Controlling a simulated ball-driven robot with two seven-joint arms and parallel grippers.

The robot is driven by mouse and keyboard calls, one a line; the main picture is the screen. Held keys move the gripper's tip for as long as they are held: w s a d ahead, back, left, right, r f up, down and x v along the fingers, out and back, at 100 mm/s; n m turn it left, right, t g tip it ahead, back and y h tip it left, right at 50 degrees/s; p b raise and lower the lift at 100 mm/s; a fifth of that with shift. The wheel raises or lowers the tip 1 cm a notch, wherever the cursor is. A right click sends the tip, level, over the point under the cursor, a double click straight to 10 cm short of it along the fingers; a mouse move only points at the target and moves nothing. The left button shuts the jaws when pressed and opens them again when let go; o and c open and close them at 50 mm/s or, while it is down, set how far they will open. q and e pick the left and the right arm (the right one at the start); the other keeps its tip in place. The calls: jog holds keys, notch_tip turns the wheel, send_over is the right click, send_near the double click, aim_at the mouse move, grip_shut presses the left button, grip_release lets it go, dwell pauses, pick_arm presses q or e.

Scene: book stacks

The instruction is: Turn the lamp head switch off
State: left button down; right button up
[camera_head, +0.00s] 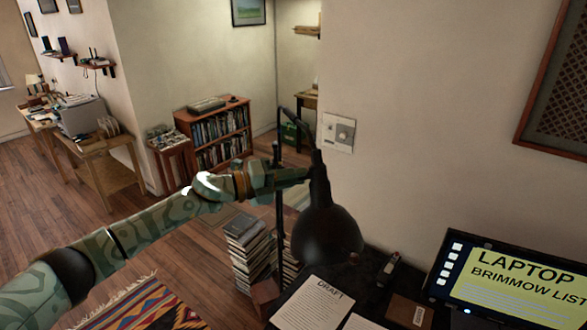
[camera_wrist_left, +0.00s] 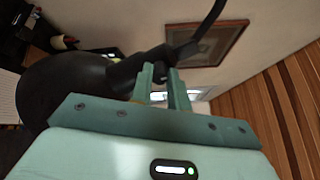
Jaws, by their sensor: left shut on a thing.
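A black desk lamp has a bell-shaped head (camera_head: 326,236) that hangs tilted downward over the dark desk. Its narrow neck rises to a thin black arm (camera_head: 304,108). My left gripper (camera_head: 300,176) reaches in from the left and is shut at the neck, just above the shade. In the left wrist view, the gripper's fingers (camera_wrist_left: 166,76) meet the narrow end of the lamp head (camera_wrist_left: 75,92). The switch itself cannot be made out; the fingers and neck hide that spot. No clear glow shows under the shade. My right gripper is not in view.
The dark desk (camera_head: 370,265) holds papers (camera_head: 314,304), a small dark device (camera_head: 389,269), a brown box (camera_head: 409,312) and a laptop screen (camera_head: 515,280). Book stacks (camera_head: 250,250) stand on the floor beside it. A wall plate (camera_head: 338,133) is behind the lamp.

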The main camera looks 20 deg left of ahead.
pick_arm(q)
jog(key=shift+w+a+r+n+p, duration=0.1)
jog(key=shift+r+n+p, duration=0.1)
jog(key=shift+n+p, duration=0.9)
jog(key=shift+n, duration=0.5)
jog(key=c, duration=1.3)
grip_release()
jog(key=shift+f, duration=0.15)
jog(key=shift+c, duration=0.2)
jog(key=b+v, duration=0.6)
jog(key=v, duration=1)
jog(key=shift+a, duration=0.2)
